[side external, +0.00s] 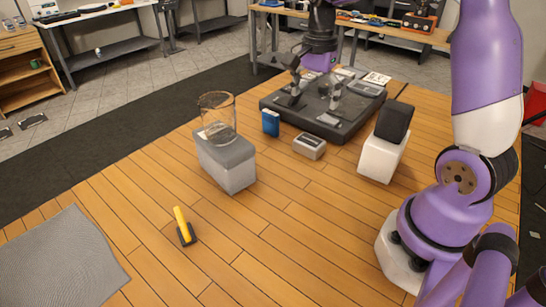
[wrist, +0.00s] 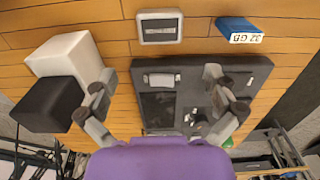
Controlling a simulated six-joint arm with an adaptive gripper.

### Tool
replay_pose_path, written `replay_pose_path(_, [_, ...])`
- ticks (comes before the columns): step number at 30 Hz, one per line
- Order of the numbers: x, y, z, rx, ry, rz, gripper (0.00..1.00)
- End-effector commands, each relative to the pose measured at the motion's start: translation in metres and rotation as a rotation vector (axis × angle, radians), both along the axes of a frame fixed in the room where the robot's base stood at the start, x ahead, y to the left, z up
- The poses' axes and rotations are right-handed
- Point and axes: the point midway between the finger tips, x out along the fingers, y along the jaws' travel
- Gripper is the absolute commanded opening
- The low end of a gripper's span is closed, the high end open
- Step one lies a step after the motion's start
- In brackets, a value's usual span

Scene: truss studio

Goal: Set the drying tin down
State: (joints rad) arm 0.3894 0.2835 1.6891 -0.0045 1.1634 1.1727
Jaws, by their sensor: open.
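A small pale grey box with a dark top panel (side external: 310,146) sits on the wood floor in front of the black tray-like board (side external: 345,128). It looks most like the drying tin, but I cannot be sure. It also shows at the top of the wrist view (wrist: 160,27). My gripper (side external: 315,90) is open over the black board, with nothing visible between its fingers. In the wrist view the fingers (wrist: 156,85) are spread wide, and a short grey bar (wrist: 160,79) lies on the board between them. The gripper's height above the board is hard to tell.
A blue labelled box (side external: 270,122) stands left of the grey box. A glass beaker (side external: 218,120) stands on a grey block (side external: 232,172). A black cube (side external: 394,121) tops a white block (side external: 382,158). A yellow-handled tool (side external: 182,222) and grey mat (side external: 60,260) lie nearer. Middle floor is clear.

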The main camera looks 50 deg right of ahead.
Motion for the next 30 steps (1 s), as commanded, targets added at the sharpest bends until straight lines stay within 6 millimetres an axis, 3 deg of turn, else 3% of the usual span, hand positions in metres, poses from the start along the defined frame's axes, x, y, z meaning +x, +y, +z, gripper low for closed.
replay_pose_path(5, [-0.014, 0.031, 0.029, -0.043, -0.085, 0.285, 1.0])
replay_pose_path(9, [-0.043, 0.072, 0.051, -0.132, -0.203, 0.726, 1.0])
replay_pose_path(15, [-0.084, 0.111, 0.055, -0.291, -0.333, 1.272, 1.0])
replay_pose_path(18, [-0.096, 0.12, 0.051, -0.35, -0.367, 1.431, 1.0])
replay_pose_path(22, [-0.102, 0.124, 0.049, -0.386, -0.383, 1.519, 1.0])
replay_pose_path(30, [-0.102, 0.124, 0.049, -0.387, -0.382, 1.525, 1.0])
